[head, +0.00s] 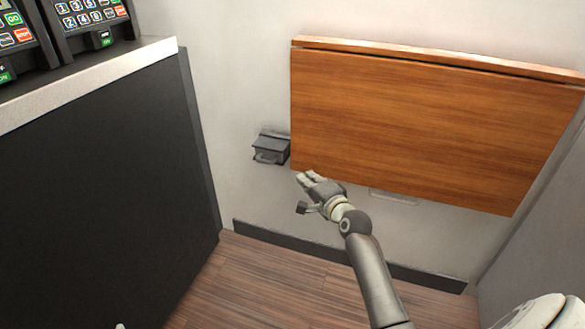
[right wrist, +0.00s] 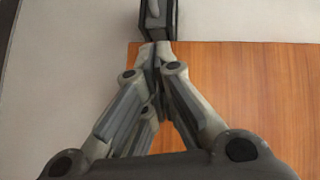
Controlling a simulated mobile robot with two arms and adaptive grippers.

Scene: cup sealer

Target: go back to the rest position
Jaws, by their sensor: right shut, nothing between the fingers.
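My right gripper (head: 304,177) is in the middle of the head view, at the end of my grey arm that reaches up from the bottom. It is in front of the wall, by the lower left corner of a brown wooden panel (head: 430,125). In the right wrist view its fingertips (right wrist: 156,48) meet, with nothing between them. A small grey box with a handle (head: 270,150) is on the wall, up and left of the gripper; in the right wrist view a dark grey fitting (right wrist: 158,16) shows just beyond the fingertips.
A dark counter (head: 110,180) with a light top edge stands at the left, with keypad machines (head: 90,15) on it. A grey wall is at the right. Wooden floor (head: 260,285) lies open between the counter and my arm.

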